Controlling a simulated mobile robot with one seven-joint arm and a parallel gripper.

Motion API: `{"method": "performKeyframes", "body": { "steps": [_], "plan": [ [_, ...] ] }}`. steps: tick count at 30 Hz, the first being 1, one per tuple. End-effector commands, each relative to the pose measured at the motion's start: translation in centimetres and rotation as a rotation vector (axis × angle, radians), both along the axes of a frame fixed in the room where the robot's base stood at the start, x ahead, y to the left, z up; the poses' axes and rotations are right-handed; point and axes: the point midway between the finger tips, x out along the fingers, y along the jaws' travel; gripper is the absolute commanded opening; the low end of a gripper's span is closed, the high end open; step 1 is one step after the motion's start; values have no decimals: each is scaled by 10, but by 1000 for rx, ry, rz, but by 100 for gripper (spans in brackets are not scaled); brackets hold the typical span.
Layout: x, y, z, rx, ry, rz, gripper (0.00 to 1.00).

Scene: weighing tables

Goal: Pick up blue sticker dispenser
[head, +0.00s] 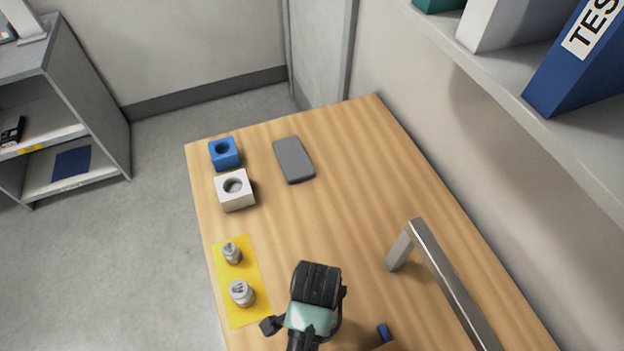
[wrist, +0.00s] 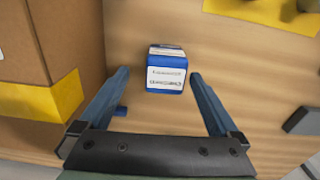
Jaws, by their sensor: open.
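In the wrist view, the blue sticker dispenser (wrist: 165,72) is a small blue block with white printed labels. It lies on the wooden table between the tips of my gripper (wrist: 159,76), which is open, with a gap on each side of it. The dispenser is not clearly visible there; a small blue piece (head: 384,332) shows right of the arm.
A cardboard box (wrist: 62,40) with yellow tape stands close left of my gripper. A yellow mat (head: 246,318) carries two metal weights. A white block (head: 235,199), blue block (head: 225,161) and grey slab (head: 294,160) lie further back. A metal bar (head: 450,280) rises at right.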

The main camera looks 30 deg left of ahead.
Motion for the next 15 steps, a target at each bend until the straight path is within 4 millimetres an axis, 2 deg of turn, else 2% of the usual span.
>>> {"method": "performKeyframes", "body": {
  "steps": [8,15],
  "plan": [
    [1,1,-18,0,-1,0,98],
    [2,4,-48,0,0,-1,98]
  ]
}}
